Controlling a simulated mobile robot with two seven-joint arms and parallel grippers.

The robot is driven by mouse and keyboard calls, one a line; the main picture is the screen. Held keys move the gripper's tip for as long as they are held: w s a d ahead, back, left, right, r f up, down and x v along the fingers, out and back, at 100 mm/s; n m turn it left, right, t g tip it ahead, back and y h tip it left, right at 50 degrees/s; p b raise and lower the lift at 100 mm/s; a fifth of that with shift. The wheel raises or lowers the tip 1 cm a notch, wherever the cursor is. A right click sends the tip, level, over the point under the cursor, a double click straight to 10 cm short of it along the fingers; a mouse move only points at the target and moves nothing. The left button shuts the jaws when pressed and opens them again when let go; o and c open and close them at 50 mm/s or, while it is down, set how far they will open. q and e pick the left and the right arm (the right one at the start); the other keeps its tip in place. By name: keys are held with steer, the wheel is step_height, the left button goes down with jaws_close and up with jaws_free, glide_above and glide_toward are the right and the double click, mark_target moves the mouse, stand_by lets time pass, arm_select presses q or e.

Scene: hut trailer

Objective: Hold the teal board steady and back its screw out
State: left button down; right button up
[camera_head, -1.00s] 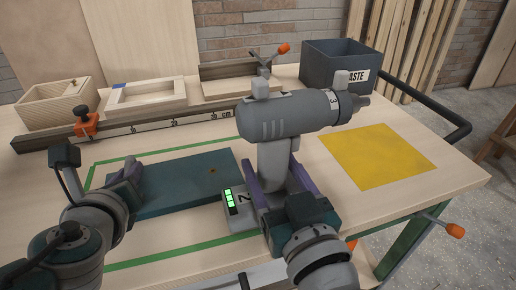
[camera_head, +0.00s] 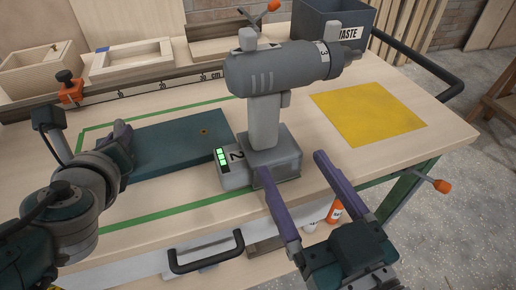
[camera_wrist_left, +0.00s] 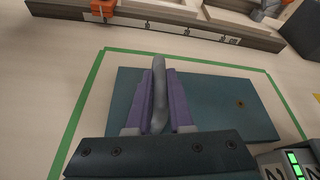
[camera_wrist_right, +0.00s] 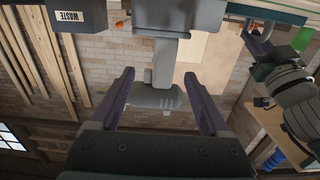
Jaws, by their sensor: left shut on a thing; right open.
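The teal board (camera_head: 165,150) lies flat on the table inside a green outline. Its screw (camera_head: 204,131) is a small brown spot near the right end, also visible in the left wrist view (camera_wrist_left: 239,104). My left gripper (camera_head: 122,138) is shut at the board's left part, with a grey raised grip (camera_wrist_left: 160,95) between its fingers. The grey power drill (camera_head: 275,75) stands upright on its battery base, marked 2, right of the board, its nose pointing right. My right gripper (camera_head: 291,163) is open and empty in front of the drill base, facing the drill (camera_wrist_right: 165,50).
A yellow square (camera_head: 368,112) lies clear at the right. A dark WASTE bin (camera_head: 330,22) stands behind it. Wooden trays (camera_head: 140,68) and a ruled rail with an orange clamp (camera_head: 70,88) line the back. A dark handle (camera_head: 207,255) sticks out below the table's front edge.

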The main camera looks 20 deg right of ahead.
arm_select(q)
steer(key=c, duration=0.7)
jaws_free()
steer(key=shift+c, duration=0.2)
arm_select(e)
steer(key=s+d+n+g, duration=0.1)
steer(key=s+d+g, duration=0.1)
steer(key=s+g, duration=0.4)
steer(key=s+d+n+g, duration=0.1)
steer(key=s+d+g, duration=0.2)
steer(key=s+g, duration=0.3)
steer(key=shift+s+d+g, duration=0.25)
steer(key=shift+s+g, duration=0.05)
steer(key=shift+g, duration=0.9)
